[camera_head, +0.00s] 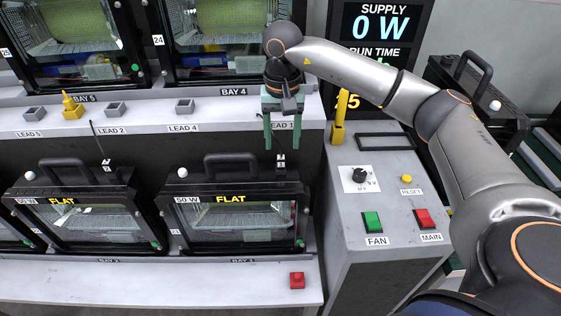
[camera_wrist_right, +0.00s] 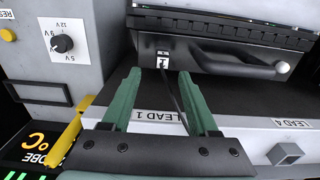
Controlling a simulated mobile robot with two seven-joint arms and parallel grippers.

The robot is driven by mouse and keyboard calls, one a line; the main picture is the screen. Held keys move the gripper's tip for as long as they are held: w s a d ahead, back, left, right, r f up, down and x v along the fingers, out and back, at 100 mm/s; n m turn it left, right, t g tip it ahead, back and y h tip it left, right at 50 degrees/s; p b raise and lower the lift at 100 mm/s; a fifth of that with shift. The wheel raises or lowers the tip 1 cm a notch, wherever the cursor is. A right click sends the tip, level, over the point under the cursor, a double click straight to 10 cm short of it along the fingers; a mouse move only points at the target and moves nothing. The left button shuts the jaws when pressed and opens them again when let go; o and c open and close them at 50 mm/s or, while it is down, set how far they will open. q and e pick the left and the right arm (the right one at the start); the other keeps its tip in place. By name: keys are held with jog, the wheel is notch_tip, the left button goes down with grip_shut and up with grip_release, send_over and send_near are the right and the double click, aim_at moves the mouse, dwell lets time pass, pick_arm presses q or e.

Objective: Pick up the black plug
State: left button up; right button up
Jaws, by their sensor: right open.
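A small black plug with a white "1" label (camera_head: 281,161) sits at the back top edge of the right FLAT housing; a thin dark lead runs at it. In the right wrist view the "1" label (camera_wrist_right: 163,60) and dark lead (camera_wrist_right: 174,92) show beyond the fingers, the lead between them in the picture. My right gripper (camera_head: 282,146) points down above the plug, its green fingers apart and empty; it also shows in the wrist view (camera_wrist_right: 158,80). Another black plug labelled "2" (camera_head: 107,164) sits on the left FLAT housing. My left gripper is out of view.
The right housing's black handle (camera_head: 231,166) stands close to the plug. The LEAD shelf (camera_head: 222,124) carries grey sockets (camera_head: 185,105) and a yellow plug (camera_head: 72,106). Another yellow piece (camera_head: 340,118) stands by the control box (camera_head: 352,225).

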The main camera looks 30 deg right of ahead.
aim_at(281, 157)
jog(key=f, duration=0.5)
jog(key=shift+s+a+f+p, duration=0.15)
jog(key=shift+s+a+p, duration=0.05)
jog(key=shift+a+p, duration=0.15)
grip_shut()
